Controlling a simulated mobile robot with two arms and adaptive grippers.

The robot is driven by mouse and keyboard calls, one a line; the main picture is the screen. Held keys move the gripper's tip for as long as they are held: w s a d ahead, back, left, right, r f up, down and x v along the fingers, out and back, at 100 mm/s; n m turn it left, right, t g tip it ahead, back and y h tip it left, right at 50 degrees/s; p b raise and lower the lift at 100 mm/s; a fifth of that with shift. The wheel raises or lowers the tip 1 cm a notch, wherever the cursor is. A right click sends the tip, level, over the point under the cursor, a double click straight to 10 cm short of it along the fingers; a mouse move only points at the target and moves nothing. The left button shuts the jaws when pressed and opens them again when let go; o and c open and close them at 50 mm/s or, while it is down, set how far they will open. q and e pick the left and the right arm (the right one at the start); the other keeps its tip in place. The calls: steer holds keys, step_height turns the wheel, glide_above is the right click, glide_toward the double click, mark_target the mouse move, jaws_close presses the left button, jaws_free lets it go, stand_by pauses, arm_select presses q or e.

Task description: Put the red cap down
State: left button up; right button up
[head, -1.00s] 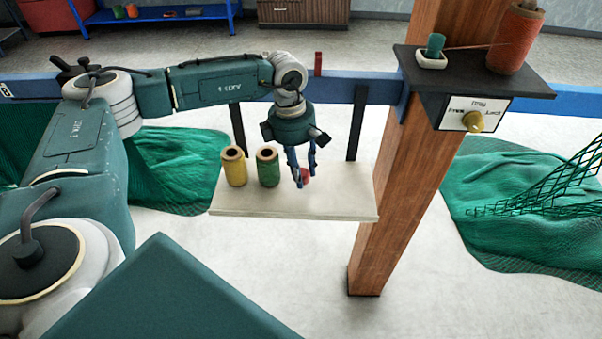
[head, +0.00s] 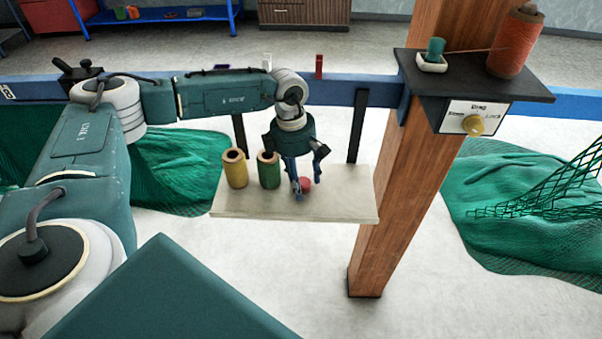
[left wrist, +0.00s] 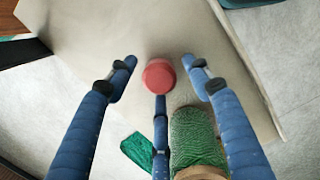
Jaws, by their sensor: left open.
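The red cap (head: 306,184) rests on the pale shelf board (head: 340,207), to the right of the green spool. In the left wrist view the red cap (left wrist: 159,76) lies on the board between my spread fingers, with visible gaps to the two side fingers. A lower middle finger comes up close to its near edge; I cannot tell whether it touches. My left gripper (head: 306,186) is open, pointing down just above the board around the cap. My right gripper is not in view.
A green spool (head: 268,169) and a yellow spool (head: 235,168) stand left of the gripper. The green spool (left wrist: 192,138) is close to my fingers in the wrist view. A wooden post (head: 420,130) with a dark shelf (head: 470,75) rises on the right.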

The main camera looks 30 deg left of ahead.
arm_select(q)
steer(key=shift+w+r, duration=0.1)
steer(key=shift+r, duration=0.2)
step_height(320, 180, up, 12)
steer(key=a+b, duration=0.1)
steer(key=b, duration=0.3)
steer(key=shift+s+a+f, duration=0.15)
steer(key=shift+s+f, duration=0.05)
steer(key=shift+s, duration=0.15)
